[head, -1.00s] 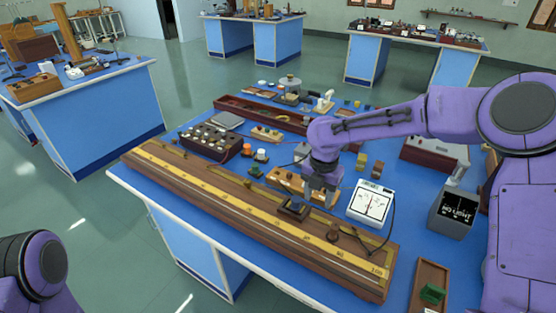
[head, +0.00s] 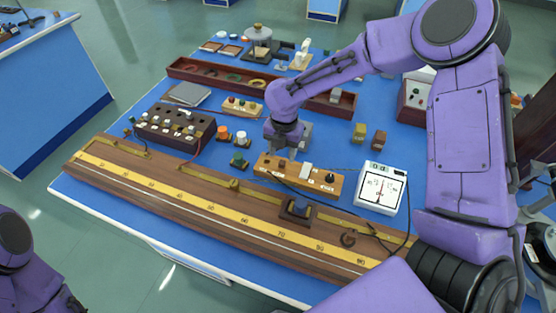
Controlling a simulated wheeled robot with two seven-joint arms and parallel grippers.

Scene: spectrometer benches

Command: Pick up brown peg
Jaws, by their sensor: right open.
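My right gripper (head: 288,143) points down over the blue bench, just behind a light wooden block. It is open, and nothing shows between its fingers. A dark box (head: 160,134) left of the gripper also holds several pale and dark plugs. Only a link of my left arm shows at the lower left; its gripper is out of view.
A long wooden metre bridge (head: 220,205) runs along the front edge, with a dark slider (head: 296,208). A white meter (head: 382,190) stands right of the block. Small blocks (head: 379,138), orange and white terminals (head: 223,134) and a long red-brown tray (head: 215,80) surround the gripper.

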